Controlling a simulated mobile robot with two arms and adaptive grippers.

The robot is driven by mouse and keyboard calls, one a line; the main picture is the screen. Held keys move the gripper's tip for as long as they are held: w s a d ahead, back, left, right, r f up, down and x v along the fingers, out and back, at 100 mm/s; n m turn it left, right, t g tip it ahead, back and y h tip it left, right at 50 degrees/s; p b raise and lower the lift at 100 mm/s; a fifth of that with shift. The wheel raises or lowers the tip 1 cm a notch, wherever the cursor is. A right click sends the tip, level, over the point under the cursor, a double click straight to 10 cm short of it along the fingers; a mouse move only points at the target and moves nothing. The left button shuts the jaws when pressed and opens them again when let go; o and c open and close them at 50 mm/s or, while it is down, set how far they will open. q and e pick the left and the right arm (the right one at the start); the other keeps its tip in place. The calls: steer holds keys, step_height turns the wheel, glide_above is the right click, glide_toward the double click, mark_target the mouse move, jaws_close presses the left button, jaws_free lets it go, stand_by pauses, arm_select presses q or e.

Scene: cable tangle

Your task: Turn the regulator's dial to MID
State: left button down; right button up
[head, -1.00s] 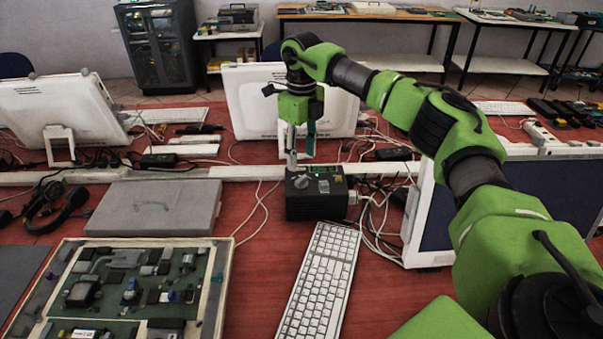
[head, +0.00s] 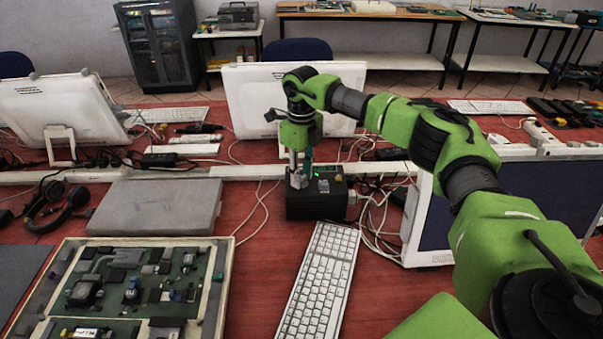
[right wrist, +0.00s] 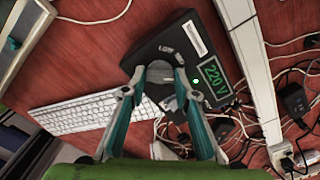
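The regulator is a black box (head: 322,204) on the red table, behind the white keyboard. In the right wrist view it (right wrist: 150,48) has a green-lit display (right wrist: 215,82) reading 220 V. Its round grey dial (right wrist: 159,73) lies between my right fingertips. Small markings beside the dial are too blurred to read surely, and the dial's setting cannot be told. My right gripper (head: 297,178) points down at the regulator's top. It also shows in the right wrist view (right wrist: 159,70), its fingers apart, one on each side of the dial. Whether they touch it is unclear. My left gripper is out of view.
The white keyboard (head: 320,285) lies in front of the regulator. A grey case (head: 155,208) and a circuit board tray (head: 228,290) are left. A monitor (head: 425,215) stands to the right, with tangled cables (head: 380,225) between. A white rail runs behind.

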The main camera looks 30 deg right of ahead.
steer(key=shift+n, duration=0.3)
steer(key=n, duration=0.3)
steer(key=shift+p, duration=0.3)
steer(key=shift+r+n, duration=0.1)
steer(key=shift+n, duration=1.9)
steer(key=shift+w, duration=0.1)
steer(key=o, duration=1.1)
step_height(320, 180, up, 12)
